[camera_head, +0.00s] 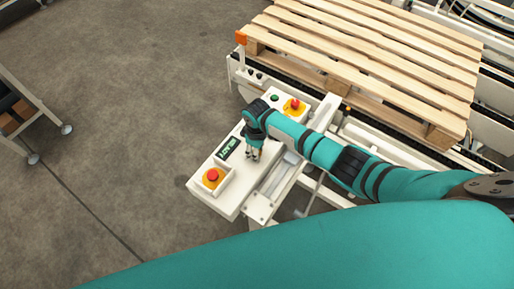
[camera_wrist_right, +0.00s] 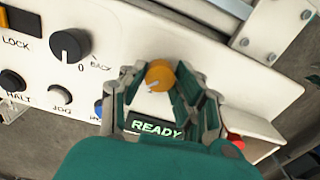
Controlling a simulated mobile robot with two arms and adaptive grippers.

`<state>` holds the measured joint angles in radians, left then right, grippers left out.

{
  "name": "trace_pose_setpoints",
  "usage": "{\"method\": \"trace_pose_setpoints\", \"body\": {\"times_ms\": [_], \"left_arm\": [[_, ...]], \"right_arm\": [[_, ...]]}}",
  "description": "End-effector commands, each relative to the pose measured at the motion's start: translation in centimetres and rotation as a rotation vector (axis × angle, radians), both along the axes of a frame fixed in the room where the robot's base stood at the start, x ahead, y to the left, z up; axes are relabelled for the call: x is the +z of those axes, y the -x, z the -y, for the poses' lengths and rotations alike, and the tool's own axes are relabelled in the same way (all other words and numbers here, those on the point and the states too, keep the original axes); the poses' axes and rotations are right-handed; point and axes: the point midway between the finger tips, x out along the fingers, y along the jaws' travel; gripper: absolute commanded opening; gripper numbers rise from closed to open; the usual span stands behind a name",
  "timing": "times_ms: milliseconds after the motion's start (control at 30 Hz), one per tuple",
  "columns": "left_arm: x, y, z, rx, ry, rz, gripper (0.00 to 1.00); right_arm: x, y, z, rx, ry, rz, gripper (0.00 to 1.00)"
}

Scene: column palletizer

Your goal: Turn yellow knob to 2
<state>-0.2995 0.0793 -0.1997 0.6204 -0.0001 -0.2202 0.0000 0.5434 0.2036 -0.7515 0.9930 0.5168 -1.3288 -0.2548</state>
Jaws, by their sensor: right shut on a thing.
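The yellow knob (camera_wrist_right: 159,75) sits on the white control panel (camera_wrist_right: 140,40), with a light pointer mark toward its lower left. My right gripper (camera_wrist_right: 160,84) is shut on it, with a finger on each side. In the head view my right gripper (camera_head: 254,155) reaches down onto the panel (camera_head: 234,197), and the knob is hidden there. A dark display reading "READY" (camera_wrist_right: 157,129) lies just below the knob. Numbers around the knob are not readable. My left gripper is not in view.
Red emergency buttons (camera_head: 213,175) (camera_head: 294,104) sit at both panel ends. A wooden pallet (camera_head: 370,55) lies behind on the conveyor.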

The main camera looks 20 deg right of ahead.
Motion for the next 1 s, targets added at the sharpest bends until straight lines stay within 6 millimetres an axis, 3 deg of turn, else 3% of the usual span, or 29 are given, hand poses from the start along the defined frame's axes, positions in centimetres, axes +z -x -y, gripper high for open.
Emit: {"method": "trace_pose_setpoints", "body": {"times_ms": [733,767,933,1000], "left_arm": [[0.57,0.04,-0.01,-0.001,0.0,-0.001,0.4],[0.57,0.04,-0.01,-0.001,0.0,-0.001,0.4],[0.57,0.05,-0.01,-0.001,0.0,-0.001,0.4],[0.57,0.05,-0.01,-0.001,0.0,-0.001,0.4]], "right_arm": [[0.09,-0.11,-0.06,-0.091,-0.002,0.002,0.0],[0.09,-0.11,-0.06,-0.091,-0.002,0.002,0.31],[0.07,-0.09,-0.04,-0.09,-0.001,0.001,0.53],[0.06,-0.07,-0.04,-0.09,-0.001,0.001,0.53]]}}
